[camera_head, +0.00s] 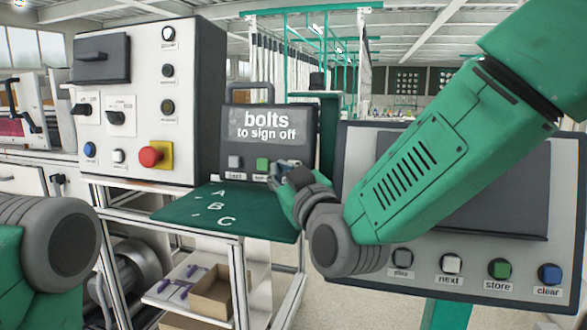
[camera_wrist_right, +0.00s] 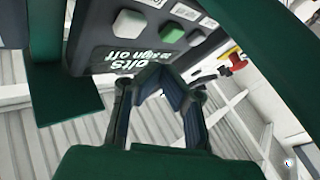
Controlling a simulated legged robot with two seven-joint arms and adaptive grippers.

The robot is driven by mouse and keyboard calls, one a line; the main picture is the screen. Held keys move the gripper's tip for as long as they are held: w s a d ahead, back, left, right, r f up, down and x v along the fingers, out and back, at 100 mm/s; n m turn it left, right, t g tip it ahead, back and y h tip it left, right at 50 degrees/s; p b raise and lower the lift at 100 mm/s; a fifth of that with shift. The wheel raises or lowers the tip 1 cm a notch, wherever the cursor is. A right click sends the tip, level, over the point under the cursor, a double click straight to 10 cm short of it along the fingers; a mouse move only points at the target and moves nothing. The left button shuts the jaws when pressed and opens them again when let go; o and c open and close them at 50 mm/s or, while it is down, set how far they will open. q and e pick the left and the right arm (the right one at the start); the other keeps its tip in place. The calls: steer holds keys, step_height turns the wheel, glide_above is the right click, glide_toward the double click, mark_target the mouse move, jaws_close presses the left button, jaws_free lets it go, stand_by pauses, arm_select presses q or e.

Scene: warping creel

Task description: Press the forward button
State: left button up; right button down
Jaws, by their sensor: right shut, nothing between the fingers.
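A dark panel reading "bolts to sign off" (camera_head: 265,125) stands in the middle of the head view. Its lower edge bears a grey button (camera_head: 234,162) labelled "back" and a green button (camera_head: 262,164), whose label is partly covered. I cannot clearly read "forward" on any button. My right gripper (camera_head: 281,172) is shut and empty, close in front of the panel, right of the green button. In the right wrist view the fingers (camera_wrist_right: 160,78) meet below the green button (camera_wrist_right: 172,33); contact cannot be told. My left gripper is out of view.
A green shelf marked A, B, C (camera_head: 227,211) juts out below the panel. A white control cabinet (camera_head: 135,150) with a red button (camera_head: 150,156) stands left. Another panel (camera_head: 425,283) with several buttons stands right, partly behind my right arm.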

steer(key=shift+s+a+r, duration=0.15)
steer(key=shift+s+a, duration=0.25)
steer(key=shift+s, duration=0.3)
steer(key=shift+s+a+r, duration=0.1)
steer(key=shift+s+a, duration=0.25)
steer(key=shift+s, duration=0.3)
steer(key=shift+d, duration=0.2)
steer(key=shift+d, duration=0.1)
